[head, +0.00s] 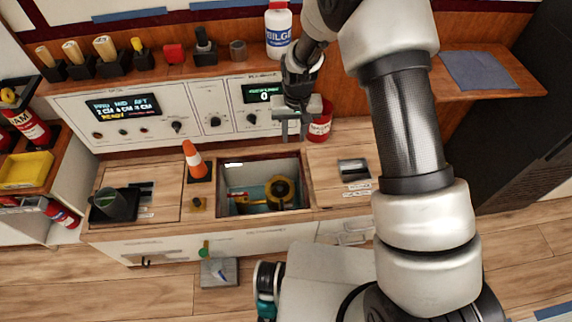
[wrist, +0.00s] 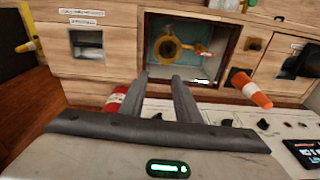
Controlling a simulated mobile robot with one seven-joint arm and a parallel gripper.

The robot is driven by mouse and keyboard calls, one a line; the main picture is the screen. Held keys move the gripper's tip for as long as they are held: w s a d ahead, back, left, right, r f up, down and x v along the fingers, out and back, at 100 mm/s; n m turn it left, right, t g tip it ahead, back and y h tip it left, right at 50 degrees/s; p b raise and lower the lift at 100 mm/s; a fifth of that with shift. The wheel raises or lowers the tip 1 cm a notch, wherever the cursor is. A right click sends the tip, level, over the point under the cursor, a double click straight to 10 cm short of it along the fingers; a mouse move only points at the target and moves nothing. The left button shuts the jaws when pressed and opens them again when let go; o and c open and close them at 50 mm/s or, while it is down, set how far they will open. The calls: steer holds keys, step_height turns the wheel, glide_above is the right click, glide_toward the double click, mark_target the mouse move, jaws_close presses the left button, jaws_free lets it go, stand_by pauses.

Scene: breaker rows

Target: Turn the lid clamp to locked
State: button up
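A small brass-coloured fitting (head: 197,204), which looks like the lid clamp, sits on the wooden counter just left of the open square hatch (head: 222,209). It also shows in the wrist view (wrist: 254,44), right of the hatch. It is too small to tell which way it is turned. Inside the hatch is a yellow round part (head: 279,189) with something red beside it. My gripper (head: 293,138) points down in front of the control panel, above the hatch's back right side. In the wrist view, its fingers (wrist: 161,76) are apart with nothing between them.
An orange and white cone (head: 194,160) stands at the hatch's back left. A red bottle (head: 320,120) stands right beside my gripper. The panel (head: 165,115) runs behind. A dark cup (head: 112,205) is at the left. Counter right of the hatch is mostly clear.

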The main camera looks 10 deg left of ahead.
steer(key=g+b, duration=0.1)
steer(key=b, duration=0.1)
glide_toward(282, 204)
steer(key=shift+n, duration=0.3)
step_height(282, 204, down, 8)
steer(key=b, duration=0.3)
steer(key=shift+a+b, duration=0.15)
steer(key=shift+b, duration=0.25)
jaws_close()
